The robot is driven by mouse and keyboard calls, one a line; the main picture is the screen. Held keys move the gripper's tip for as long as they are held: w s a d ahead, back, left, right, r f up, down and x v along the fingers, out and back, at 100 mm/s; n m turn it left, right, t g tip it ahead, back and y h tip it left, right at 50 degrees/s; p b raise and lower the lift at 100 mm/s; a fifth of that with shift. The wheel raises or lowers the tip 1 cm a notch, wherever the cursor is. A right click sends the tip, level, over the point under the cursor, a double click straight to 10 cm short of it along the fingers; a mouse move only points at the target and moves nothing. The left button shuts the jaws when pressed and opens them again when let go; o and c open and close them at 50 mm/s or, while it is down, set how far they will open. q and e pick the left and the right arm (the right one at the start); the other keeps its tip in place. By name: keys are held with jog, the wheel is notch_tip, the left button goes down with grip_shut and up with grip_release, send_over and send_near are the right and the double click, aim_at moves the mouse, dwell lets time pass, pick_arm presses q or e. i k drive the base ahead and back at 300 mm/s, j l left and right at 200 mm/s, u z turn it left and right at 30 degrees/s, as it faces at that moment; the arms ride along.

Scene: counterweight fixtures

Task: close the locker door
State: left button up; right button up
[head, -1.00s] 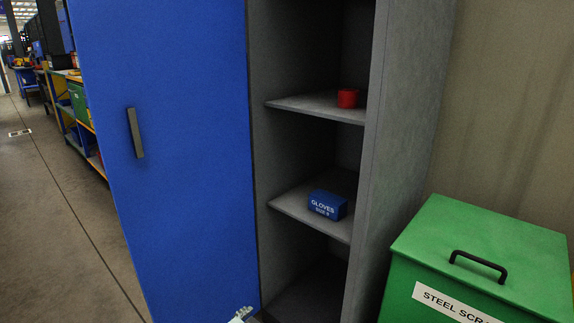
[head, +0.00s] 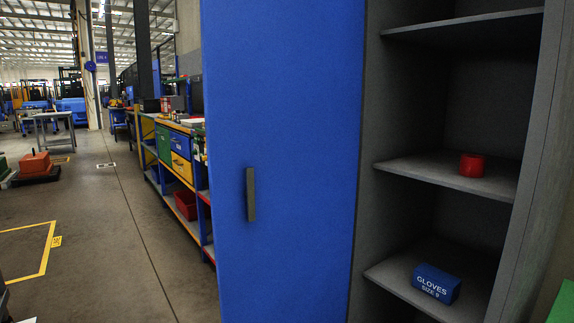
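The blue locker door (head: 285,200) stands wide open, swung out to the left of the grey locker (head: 525,200). A dark vertical handle (head: 251,194) is on the door's visible face, near its left edge. The locker's inside shows, with a red cup-like object (head: 471,165) on the middle shelf and a blue gloves box (head: 436,283) on the shelf below. Neither gripper is clearly in view; a small dark shape at the lower left edge is too cut off to tell.
A blue and yellow workbench (head: 180,165) with drawers stands behind the door to the left. The floor (head: 110,240) left of the door is clear, with a yellow marking (head: 45,250). A corner of a green bin (head: 563,303) shows at the lower right.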

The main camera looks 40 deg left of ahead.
aim_at(282, 80)
jog(key=j+z, duration=0.15)
jog(key=j, duration=0.35)
jog(key=j+z, duration=0.2)
jog(key=j, duration=0.3)
jog(key=k+j+z, duration=0.15)
jog(key=j, duration=0.35)
jog(key=j+z, duration=0.15)
jog(key=j, duration=0.35)
jog(key=k+j+z, duration=0.1)
jog(key=j+z, duration=0.15)
jog(key=j, duration=0.25)
jog(key=k+j+z, duration=0.2)
jog(key=j, duration=0.3)
jog(key=i+j+z, duration=0.1)
jog(key=j+z, duration=0.2)
jog(key=j, duration=0.85)
jog(key=k+j+z, duration=0.6)
jog(key=j+z, duration=0.25)
